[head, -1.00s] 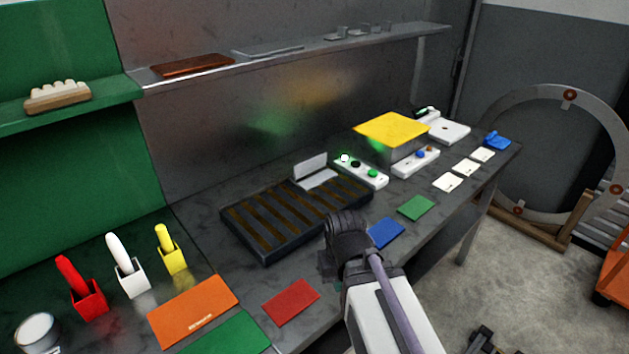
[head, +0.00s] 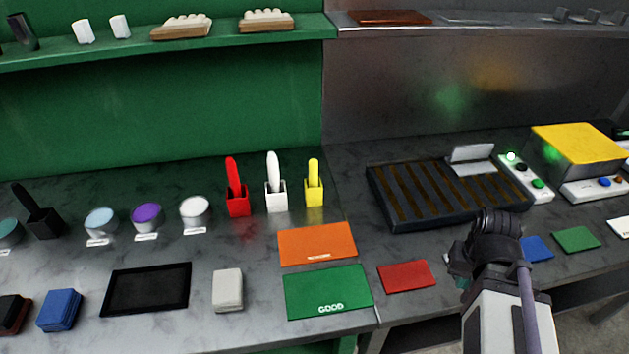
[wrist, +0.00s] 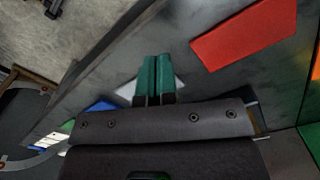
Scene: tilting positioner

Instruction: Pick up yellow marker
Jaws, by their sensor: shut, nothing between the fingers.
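The yellow marker (head: 314,171) stands upright in a small yellow square holder (head: 314,193) at the back of the bench in the head view. The marker is not in the wrist view.
A white marker (head: 273,169) and a red marker (head: 234,172) stand in holders left of the yellow one. Orange (head: 317,244), green (head: 328,292) and red (head: 406,276) mats lie in front. A dark slotted tray (head: 400,213) is to the right. A green shelf (head: 200,38) overhangs behind.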

